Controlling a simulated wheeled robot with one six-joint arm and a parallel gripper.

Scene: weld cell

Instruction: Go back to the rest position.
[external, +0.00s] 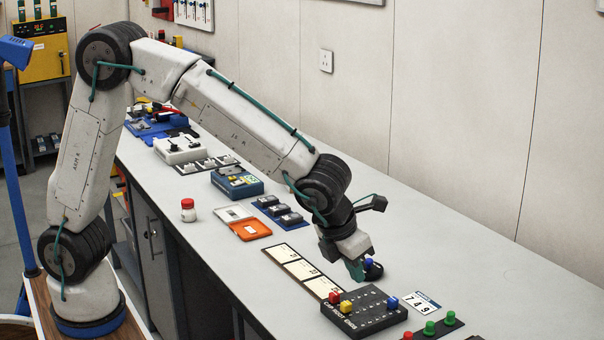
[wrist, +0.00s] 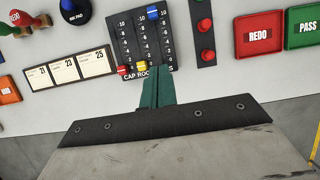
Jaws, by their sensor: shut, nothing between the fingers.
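My gripper (external: 356,268) is low over the right part of the bench at the end of my outstretched arm. In the wrist view its teal fingers (wrist: 156,75) are together with nothing between them. They overlap the lower part of a black slider board (wrist: 140,40) in that view. The board also shows in the external view (external: 365,314), in front of the gripper. Its blue knob (wrist: 152,12) is near the top scale marks; its red knob (wrist: 124,70) and yellow knob (wrist: 142,66) are at the bottom. Whether the fingertips touch anything is unclear.
A round black ink pad with a blue top (wrist: 75,10) is near the gripper. A strip of number cards (external: 300,268) lies beside the board. Red REDO (wrist: 259,34) and green PASS (wrist: 305,22) plates lie right in the wrist view. The bench's wall side is mostly clear.

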